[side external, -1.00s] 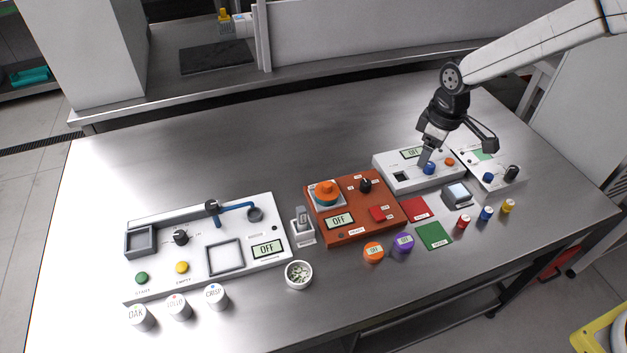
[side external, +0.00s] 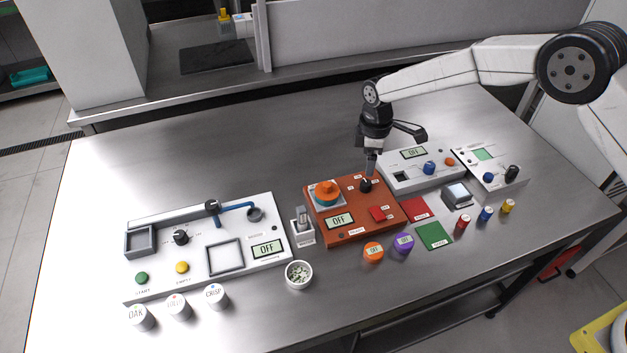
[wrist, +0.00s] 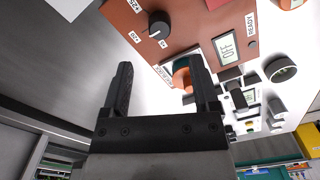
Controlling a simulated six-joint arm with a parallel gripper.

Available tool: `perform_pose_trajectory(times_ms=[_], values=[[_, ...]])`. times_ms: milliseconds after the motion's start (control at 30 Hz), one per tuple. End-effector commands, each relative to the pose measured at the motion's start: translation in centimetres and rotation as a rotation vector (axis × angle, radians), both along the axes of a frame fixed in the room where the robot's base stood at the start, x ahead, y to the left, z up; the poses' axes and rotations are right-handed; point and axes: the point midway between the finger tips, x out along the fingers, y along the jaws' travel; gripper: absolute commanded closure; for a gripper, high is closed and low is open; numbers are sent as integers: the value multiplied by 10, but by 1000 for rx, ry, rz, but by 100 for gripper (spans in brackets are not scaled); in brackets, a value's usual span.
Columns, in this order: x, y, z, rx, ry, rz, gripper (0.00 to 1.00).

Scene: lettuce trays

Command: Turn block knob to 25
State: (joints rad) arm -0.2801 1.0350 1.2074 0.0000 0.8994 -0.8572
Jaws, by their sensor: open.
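The black knob (side external: 366,185) stands on the top right of the orange-red block unit (side external: 350,238), with small white labels around it. The unit's display (side external: 339,221) reads OFF. My gripper (side external: 371,172) points down just above and slightly behind the knob. In the wrist view its two fingers (wrist: 160,70) are apart with nothing held between them, and the knob lies beyond their tips.
An orange and teal knob-like part (side external: 326,193) and a red button (side external: 378,214) share the unit. A white panel (side external: 428,181) with a blue knob stands close on the right. A white machine (side external: 190,282) is left. The table behind is clear.

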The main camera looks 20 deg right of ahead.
Motion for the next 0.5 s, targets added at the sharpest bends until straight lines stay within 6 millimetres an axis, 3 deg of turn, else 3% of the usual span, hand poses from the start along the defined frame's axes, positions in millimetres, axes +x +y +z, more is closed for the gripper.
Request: perform_pose_trajectory(times_ms=[233, 500], values=[[0, 0, -13, 0, 1, -2, 22], [-1, 0, -45, 0, 1, -2, 22]])
